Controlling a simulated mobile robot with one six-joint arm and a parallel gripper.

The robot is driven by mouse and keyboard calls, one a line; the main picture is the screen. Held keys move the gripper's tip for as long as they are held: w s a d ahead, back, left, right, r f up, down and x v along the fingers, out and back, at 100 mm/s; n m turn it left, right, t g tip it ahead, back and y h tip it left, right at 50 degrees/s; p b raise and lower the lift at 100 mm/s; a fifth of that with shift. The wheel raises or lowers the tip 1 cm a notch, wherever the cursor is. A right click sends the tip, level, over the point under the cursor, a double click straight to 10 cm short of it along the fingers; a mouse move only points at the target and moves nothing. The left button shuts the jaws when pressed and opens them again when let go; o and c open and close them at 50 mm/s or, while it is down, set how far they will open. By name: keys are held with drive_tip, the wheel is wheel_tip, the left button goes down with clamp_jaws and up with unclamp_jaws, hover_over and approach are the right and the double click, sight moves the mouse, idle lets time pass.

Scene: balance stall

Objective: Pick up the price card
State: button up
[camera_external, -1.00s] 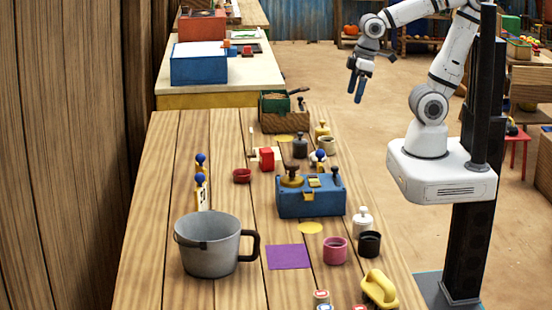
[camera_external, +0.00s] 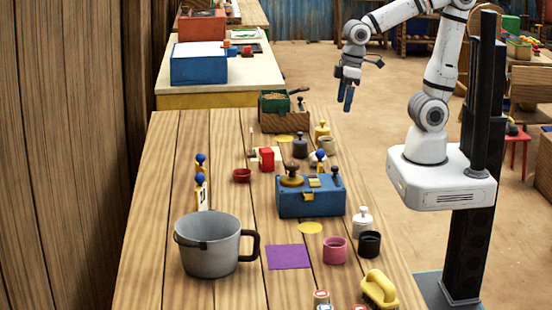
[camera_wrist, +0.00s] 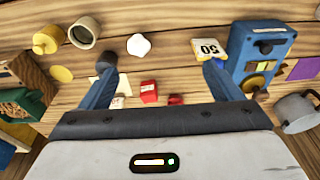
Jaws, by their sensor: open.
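A white price card with a black "50" and a yellow edge (camera_wrist: 208,47) shows in the wrist view, beside the blue scale and just beyond my right finger. In the external view a number card (camera_external: 203,198) with a blue ball on top stands at the table's left side, behind the grey pot. Another blue-topped piece (camera_external: 319,157) stands behind the blue scale; I cannot tell which one the wrist view shows. My gripper (camera_external: 347,101) hangs in the air right of the table, fingers down. It is open and empty; its two fingers also show in the wrist view (camera_wrist: 160,72).
The blue scale (camera_external: 311,197) stands mid-table. A red block (camera_external: 266,158), red bowl (camera_external: 242,175), dark weight (camera_external: 300,146) and beige cup (camera_external: 327,146) are around it. The grey pot (camera_external: 208,248) and purple cloth (camera_external: 288,257) are nearer the camera.

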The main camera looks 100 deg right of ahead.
drive_tip(key=g+b, duration=0.2)
drive_tip(key=b, duration=0.3)
hover_over(320, 162)
drive_tip(key=f, duration=0.9)
drive_tip(key=shift+s+f, duration=0.15)
drive_tip(key=shift+s, duration=0.05)
drive_tip(key=shift+f, duration=0.3)
drive_tip(key=f, duration=0.7)
drive_tip(key=shift+w+d, duration=0.15)
drive_tip(key=shift+d, duration=0.2)
drive_tip(key=c, duration=1)
